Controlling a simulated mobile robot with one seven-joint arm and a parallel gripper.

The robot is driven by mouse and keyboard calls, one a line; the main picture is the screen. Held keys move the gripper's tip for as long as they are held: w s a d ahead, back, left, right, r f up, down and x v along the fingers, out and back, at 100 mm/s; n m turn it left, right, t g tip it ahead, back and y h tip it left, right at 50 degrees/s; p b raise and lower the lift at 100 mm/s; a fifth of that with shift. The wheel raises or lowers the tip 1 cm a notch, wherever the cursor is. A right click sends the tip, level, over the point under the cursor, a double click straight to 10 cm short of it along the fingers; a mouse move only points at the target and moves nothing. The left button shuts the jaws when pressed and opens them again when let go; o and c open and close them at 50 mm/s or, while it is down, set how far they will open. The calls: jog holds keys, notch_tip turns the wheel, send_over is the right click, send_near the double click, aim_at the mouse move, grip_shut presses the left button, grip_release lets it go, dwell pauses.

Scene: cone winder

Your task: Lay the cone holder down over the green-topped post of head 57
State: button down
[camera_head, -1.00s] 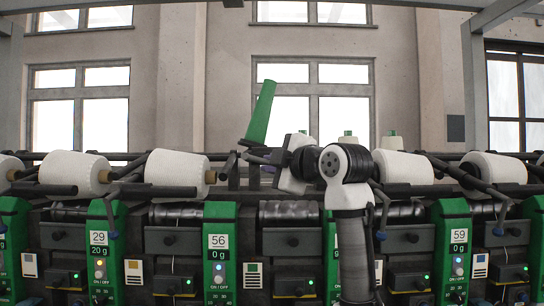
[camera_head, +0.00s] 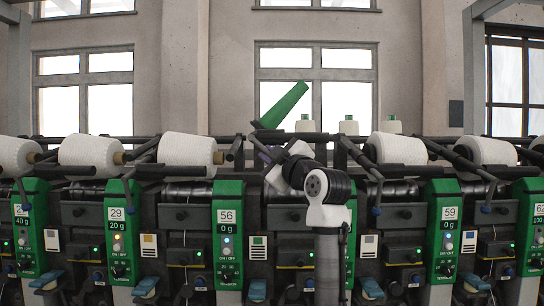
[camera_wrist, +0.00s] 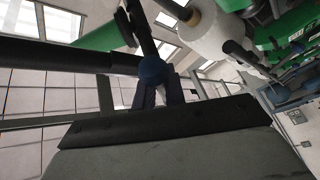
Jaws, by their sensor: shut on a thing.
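A bare green cone (camera_head: 284,106) is on the cone holder, tilted up to the right above the machine, left of my arm. The holder's dark arm (camera_wrist: 143,30) shows in the wrist view, ending in a blue ball (camera_wrist: 152,70). My gripper (camera_wrist: 157,95) is shut at this ball end; the dark frame partly hides the fingers. In the head view my gripper (camera_head: 268,160) is small and partly hidden by my wrist. A green post (camera_head: 351,215) shows only as a strip behind my arm, between posts 56 (camera_head: 228,235) and 59 (camera_head: 447,230); its number is hidden.
Neighbouring heads carry white yarn cones (camera_head: 188,150), with another cone (camera_head: 398,149) to the right of my arm. Dark holder arms stick out towards me along the row. More white cones (camera_head: 349,127) stand behind the machine.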

jog(key=shift+a+f+m+t+h+b, duration=0.35)
jog(key=shift+a+m+t+h, duration=0.45)
jog(key=shift+m, duration=1.25)
jog(key=shift+a+f+m+t+h+b, duration=0.5)
jog(key=shift+m+t+h, duration=0.55)
jog(key=shift+m, duration=1.05)
jog(key=shift+a+f+m+t+h+b, duration=0.2)
jog(key=shift+a+m+t+h, duration=0.75)
jog(key=shift+m, duration=1.5)
jog(key=c, duration=1.5)
grip_release()
jog(key=shift+d, duration=0.1)
jog(key=b+v, duration=0.2)
jog(key=v, duration=0.5)
jog(key=b+v, duration=0.2)
jog(key=v, duration=0.4)
jog(key=shift+s+f, duration=0.2)
jog(key=shift+f, duration=0.25)
